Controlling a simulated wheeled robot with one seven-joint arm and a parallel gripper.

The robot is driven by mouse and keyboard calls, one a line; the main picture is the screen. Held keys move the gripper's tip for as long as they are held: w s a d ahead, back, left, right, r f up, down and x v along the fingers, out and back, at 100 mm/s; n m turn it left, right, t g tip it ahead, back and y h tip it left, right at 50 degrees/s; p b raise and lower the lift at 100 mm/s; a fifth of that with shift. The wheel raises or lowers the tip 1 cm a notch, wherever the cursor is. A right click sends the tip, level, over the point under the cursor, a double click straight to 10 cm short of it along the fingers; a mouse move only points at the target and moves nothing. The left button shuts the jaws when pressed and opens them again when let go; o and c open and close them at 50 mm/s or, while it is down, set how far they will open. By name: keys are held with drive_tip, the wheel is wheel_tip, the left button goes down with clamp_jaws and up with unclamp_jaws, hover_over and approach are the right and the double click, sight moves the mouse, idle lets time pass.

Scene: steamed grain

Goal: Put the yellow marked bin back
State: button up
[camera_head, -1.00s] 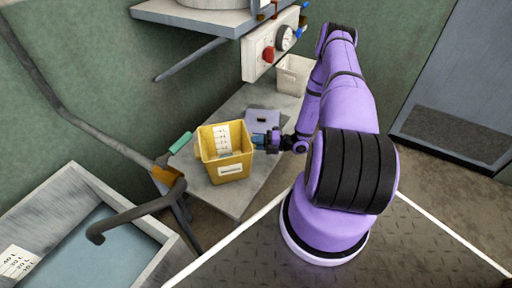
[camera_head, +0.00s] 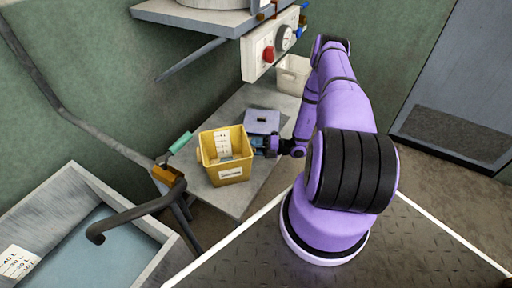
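The yellow bin (camera_head: 231,174) is an open-topped box with a white label on its front and a marked scale on its inner back wall. It is over the grey bench (camera_head: 238,207), near its left edge; I cannot tell whether its base touches the bench.
A grey-purple box (camera_head: 262,121) sits just behind my gripper. A white bin (camera_head: 292,76) stands at the bench's far end, below a wall panel (camera_head: 270,48) with a red knob. A green-handled lever (camera_head: 180,142) is left of the yellow bin, above a grey trough (camera_head: 75,183).

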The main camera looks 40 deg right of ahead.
drive_tip(key=v, duration=1.2)
